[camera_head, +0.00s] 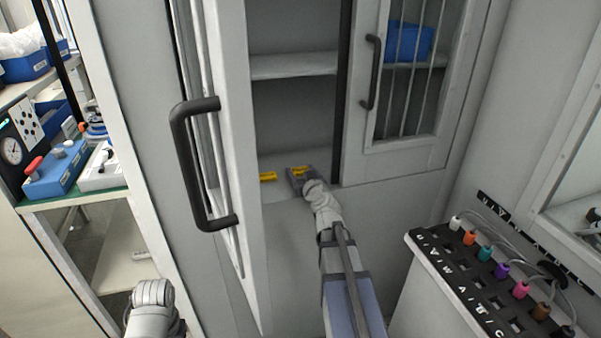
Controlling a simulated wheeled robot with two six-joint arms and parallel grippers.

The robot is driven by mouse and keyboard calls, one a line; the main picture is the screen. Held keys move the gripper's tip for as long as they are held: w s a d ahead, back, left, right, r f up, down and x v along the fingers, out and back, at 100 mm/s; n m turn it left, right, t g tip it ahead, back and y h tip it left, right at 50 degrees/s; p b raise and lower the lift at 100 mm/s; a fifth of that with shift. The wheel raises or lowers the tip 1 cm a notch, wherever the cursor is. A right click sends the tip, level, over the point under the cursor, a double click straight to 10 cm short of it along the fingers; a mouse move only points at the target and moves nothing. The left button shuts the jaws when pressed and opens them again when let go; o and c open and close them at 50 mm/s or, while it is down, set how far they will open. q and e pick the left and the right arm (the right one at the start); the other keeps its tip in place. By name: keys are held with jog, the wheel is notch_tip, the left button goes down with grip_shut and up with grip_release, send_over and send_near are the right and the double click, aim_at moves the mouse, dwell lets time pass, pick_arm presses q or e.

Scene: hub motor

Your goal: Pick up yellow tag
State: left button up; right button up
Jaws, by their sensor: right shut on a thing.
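One yellow tag (267,177) lies on the cabinet's bottom shelf (276,192), just left of my right gripper. My right gripper (299,173) reaches into the open cabinet at shelf level. It is shut on a second yellow tag (298,170), partly hidden by the jaws. My left arm shows only at the bottom left, and its jaws cannot be seen.
The cabinet's left door (246,120) stands open, with a black handle (190,165). The right door (405,80) is closed, with a blue bin (408,41) behind its bars. A panel with coloured plugs (490,285) stands at right. A cluttered bench is at left.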

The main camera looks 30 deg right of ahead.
aim_at(301, 172)
notch_tip(301, 172, up, 10)
jog(key=p, duration=1)
jog(key=shift+f, duration=0.1)
